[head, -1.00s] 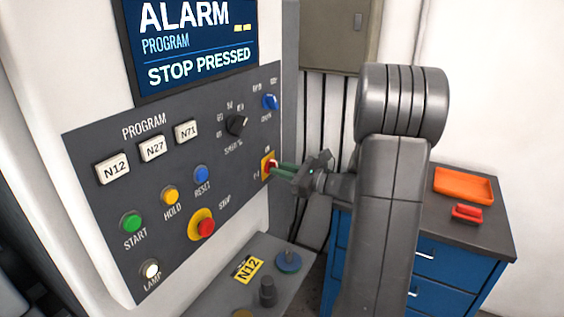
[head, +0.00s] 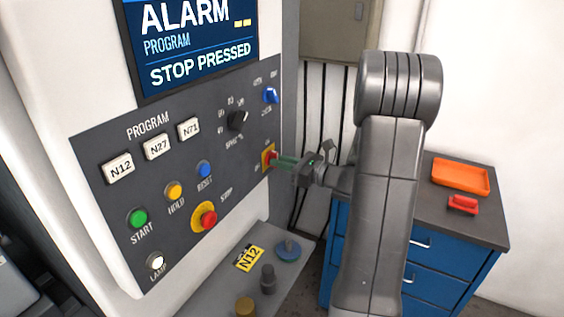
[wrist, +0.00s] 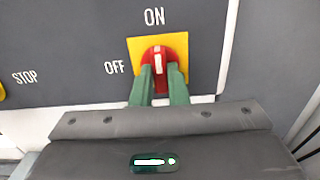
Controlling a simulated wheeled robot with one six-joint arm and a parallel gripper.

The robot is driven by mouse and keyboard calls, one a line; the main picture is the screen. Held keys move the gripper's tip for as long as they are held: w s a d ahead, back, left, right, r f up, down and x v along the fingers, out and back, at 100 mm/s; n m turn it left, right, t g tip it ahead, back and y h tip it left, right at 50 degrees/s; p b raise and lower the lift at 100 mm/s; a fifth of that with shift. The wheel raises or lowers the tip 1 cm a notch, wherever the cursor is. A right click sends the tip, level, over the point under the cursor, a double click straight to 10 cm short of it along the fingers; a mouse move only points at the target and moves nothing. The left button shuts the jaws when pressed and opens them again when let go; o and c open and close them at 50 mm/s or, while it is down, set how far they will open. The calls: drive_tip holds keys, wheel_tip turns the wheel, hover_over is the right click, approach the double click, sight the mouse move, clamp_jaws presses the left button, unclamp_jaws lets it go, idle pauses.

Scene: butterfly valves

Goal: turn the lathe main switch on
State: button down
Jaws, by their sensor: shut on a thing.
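The main switch is a red rotary handle (wrist: 157,56) on a yellow square plate (wrist: 180,44) in the wrist view. ON is printed above it and OFF at its left. The white mark on the handle stands about upright, toward ON. The switch also shows at the right edge of the panel in the head view (head: 269,158), partly hidden by the fingers. My gripper (wrist: 159,76) has its green fingers shut on the lower part of the handle, one on each side. In the head view my gripper (head: 281,161) reaches the switch from the right.
The panel holds a red stop button (head: 208,220), a blue selector (head: 270,95) and a black dial (head: 237,120). The screen (head: 195,42) reads ALARM, STOP PRESSED. A blue drawer cabinet (head: 425,268) with an orange tray (head: 461,164) stands right.

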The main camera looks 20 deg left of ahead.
drive_tip(key=c, duration=1.4)
unclamp_jaws()
drive_tip(key=shift+c, duration=0.2)
drive_tip(key=s+d+b, duration=0.1)
drive_tip(key=d+b, duration=0.2)
drive_tip(key=d, duration=1)
drive_tip(key=shift+d, duration=0.4)
drive_tip(key=w+a+p, duration=0.1)
drive_tip(key=a+p, duration=0.2)
drive_tip(key=a, duration=1.1)
drive_tip(key=shift+d, duration=0.15)
